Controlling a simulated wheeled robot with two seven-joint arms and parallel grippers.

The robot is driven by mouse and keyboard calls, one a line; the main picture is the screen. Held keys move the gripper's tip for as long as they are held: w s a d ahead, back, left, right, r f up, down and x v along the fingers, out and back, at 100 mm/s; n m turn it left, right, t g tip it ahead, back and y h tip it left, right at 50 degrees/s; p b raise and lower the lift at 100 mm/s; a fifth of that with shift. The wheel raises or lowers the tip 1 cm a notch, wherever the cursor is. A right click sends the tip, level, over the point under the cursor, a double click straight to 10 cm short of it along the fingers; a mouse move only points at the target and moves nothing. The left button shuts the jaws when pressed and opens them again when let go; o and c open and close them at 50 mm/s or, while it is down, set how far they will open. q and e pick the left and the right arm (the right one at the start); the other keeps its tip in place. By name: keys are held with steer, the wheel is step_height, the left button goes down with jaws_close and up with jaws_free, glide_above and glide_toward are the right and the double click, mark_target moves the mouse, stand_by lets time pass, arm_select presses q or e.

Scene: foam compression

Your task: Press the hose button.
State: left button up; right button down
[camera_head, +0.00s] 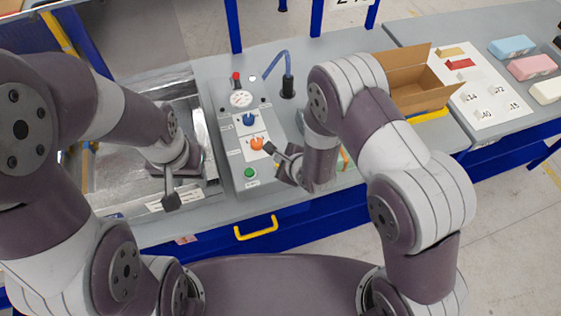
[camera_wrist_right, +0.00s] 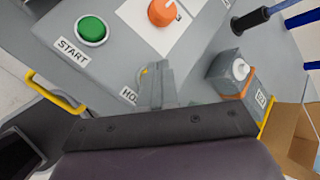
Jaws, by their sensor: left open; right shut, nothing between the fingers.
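In the right wrist view, a label starting "HO" (camera_wrist_right: 130,97) is on the sloped grey control panel (camera_wrist_right: 75,68). Just above it a small yellow part (camera_wrist_right: 143,72) peeks out beside my fingers. It may be the hose button; most of it is hidden. My right gripper (camera_wrist_right: 157,72) is shut and empty, its fingertips in front of this spot; contact cannot be told. In the head view my right gripper (camera_head: 269,147) is beside the orange knob (camera_head: 257,144). My left gripper (camera_head: 171,201) is open, over the metal tray's front edge, left of the panel.
The panel also has a green START button (camera_wrist_right: 91,29), a blue knob (camera_head: 249,119), a gauge (camera_head: 241,99) and a red-topped knob (camera_head: 236,78). A blue hose (camera_head: 278,62) rises behind. A grey box with a white button (camera_wrist_right: 240,68) and a cardboard box (camera_head: 410,85) stand right.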

steer(key=shift+f, duration=0.45)
stand_by(0.5)
steer(key=shift+r, duration=0.1)
steer(key=shift+r+p, duration=0.4)
steer(key=shift+r, duration=0.3)
step_height(320, 180, up, 6)
steer(key=p, duration=0.4)
steer(key=shift+p, duration=0.4)
stand_by(0.6)
